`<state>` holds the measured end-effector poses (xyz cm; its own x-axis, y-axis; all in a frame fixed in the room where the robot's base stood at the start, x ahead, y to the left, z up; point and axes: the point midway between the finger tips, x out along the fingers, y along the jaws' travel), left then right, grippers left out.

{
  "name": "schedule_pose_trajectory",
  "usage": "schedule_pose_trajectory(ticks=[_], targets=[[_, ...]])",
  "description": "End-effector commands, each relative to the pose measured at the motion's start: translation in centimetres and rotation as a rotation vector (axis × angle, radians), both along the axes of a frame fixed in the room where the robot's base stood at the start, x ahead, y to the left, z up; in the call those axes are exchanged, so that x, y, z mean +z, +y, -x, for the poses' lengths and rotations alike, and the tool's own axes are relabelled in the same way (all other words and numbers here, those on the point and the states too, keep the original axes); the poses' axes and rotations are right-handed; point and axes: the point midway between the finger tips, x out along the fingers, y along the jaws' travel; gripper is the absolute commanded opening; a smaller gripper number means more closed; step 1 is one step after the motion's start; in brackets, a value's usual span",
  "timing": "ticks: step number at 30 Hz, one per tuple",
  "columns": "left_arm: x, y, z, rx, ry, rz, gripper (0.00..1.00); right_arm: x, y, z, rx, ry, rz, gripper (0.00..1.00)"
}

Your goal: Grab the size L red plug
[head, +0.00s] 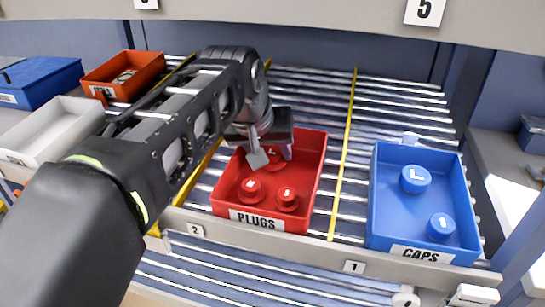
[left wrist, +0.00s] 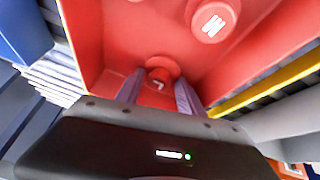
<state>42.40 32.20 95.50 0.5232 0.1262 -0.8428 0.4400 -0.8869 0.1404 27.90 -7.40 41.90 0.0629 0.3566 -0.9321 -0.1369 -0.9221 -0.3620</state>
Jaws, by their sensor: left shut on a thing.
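The size L red plug (left wrist: 161,73) sits between the fingers of my left gripper (left wrist: 158,98) in the left wrist view, its letter facing the camera. In the head view this plug (head: 273,157) is at the back of the red PLUGS bin (head: 318,165), partly hidden by my left gripper (head: 272,156). The gripper is shut on it, inside the bin. A red plug marked M (head: 251,189) and another small red plug (head: 287,199) stand nearer the bin's front; the M plug also shows in the left wrist view (left wrist: 211,20). My right gripper is out of view.
A blue CAPS bin (head: 384,215) with blue caps (head: 415,179) stands to the right on the roller rack. On the left are a grey bin (head: 68,122), an orange-red bin (head: 150,64) and a blue bin (head: 42,82). A shelf beam (head: 300,20) crosses above.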

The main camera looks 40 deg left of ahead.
Motion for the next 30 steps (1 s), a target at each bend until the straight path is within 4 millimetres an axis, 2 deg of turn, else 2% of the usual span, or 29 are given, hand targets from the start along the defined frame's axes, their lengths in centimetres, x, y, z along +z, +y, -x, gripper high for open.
schedule_pose_trajectory(ticks=[1,10,23,30], targets=[[-0.7,-0.1,0.2,0.001,0.016,0.009,0.31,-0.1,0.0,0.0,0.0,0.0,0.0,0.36],[-0.7,-0.1,0.2,0.001,0.015,0.008,0.06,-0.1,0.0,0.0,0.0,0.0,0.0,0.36],[-0.2,-0.2,0.6,0.0,0.014,0.007,0.05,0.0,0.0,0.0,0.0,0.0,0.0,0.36],[1.8,-0.6,2.5,0.0,0.006,0.001,0.06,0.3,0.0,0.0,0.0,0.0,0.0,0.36]])
